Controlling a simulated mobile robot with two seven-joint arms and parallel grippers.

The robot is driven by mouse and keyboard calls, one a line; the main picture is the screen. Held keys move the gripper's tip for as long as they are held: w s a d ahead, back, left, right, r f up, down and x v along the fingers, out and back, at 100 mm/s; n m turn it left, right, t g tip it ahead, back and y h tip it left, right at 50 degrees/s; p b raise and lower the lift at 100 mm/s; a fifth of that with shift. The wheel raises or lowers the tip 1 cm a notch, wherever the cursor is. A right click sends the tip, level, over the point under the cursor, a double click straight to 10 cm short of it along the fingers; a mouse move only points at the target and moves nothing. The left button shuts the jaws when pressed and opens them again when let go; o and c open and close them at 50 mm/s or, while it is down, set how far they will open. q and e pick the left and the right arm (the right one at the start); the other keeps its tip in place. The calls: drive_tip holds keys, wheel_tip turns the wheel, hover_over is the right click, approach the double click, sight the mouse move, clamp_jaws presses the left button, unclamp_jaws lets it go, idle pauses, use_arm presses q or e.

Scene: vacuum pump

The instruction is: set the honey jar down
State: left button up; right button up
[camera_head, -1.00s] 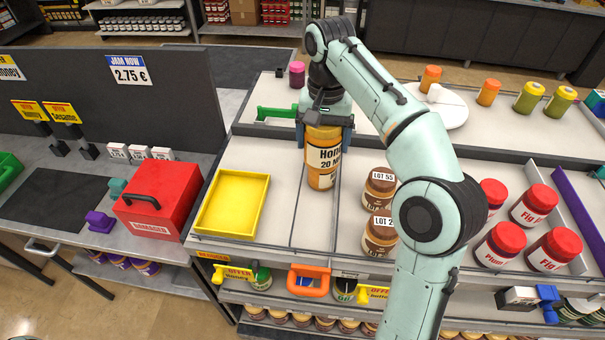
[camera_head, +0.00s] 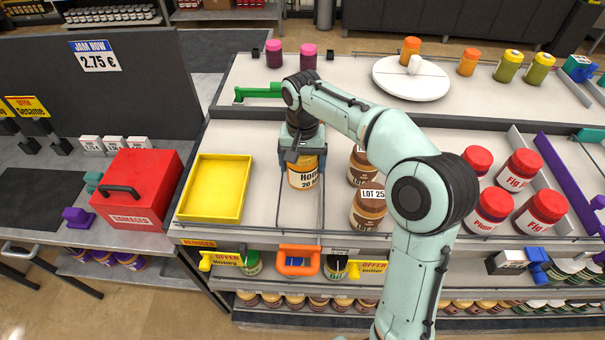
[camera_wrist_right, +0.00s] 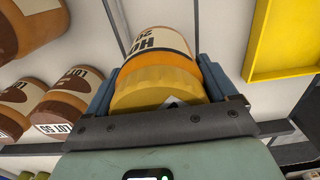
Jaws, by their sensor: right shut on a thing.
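The honey jar (camera_head: 303,178) is amber with a white label and a yellow-orange lid. My right gripper (camera_head: 302,158) is shut on it from above, with one finger on each side of the lid. The right wrist view also shows the jar (camera_wrist_right: 158,60) between the two blue-grey fingers. The jar looks upright over the shelf's pale upper surface (camera_head: 278,218), between the yellow tray and the brown jars. Its base is at or close to the surface; I cannot tell whether it touches. My left gripper is not in view.
The yellow tray (camera_head: 243,181) is left of the jar. Brown lot-labelled jars (camera_head: 367,212) stand close on its right. Red-lidded jars (camera_head: 489,211) are farther right. A thin divider runs near the jar. The surface in front of the jar is clear.

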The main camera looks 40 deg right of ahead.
wheel_tip(320, 180, down, 4)
drive_tip(key=shift+r+b, duration=0.1)
drive_tip(key=shift+b, duration=0.2)
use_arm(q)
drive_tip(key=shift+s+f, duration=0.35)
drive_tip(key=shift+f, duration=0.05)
use_arm(e)
drive_tip(key=shift+f, duration=0.2)
drive_tip(key=o, duration=1.2)
wheel_tip(320, 180, up, 12)
drive_tip(key=shift+w+f+p, duration=0.1)
drive_tip(key=shift+p, duration=1.05)
drive_tip(key=shift+r, duration=0.25)
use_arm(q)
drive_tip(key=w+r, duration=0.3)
use_arm(e)
drive_tip(key=shift+f, duration=0.1)
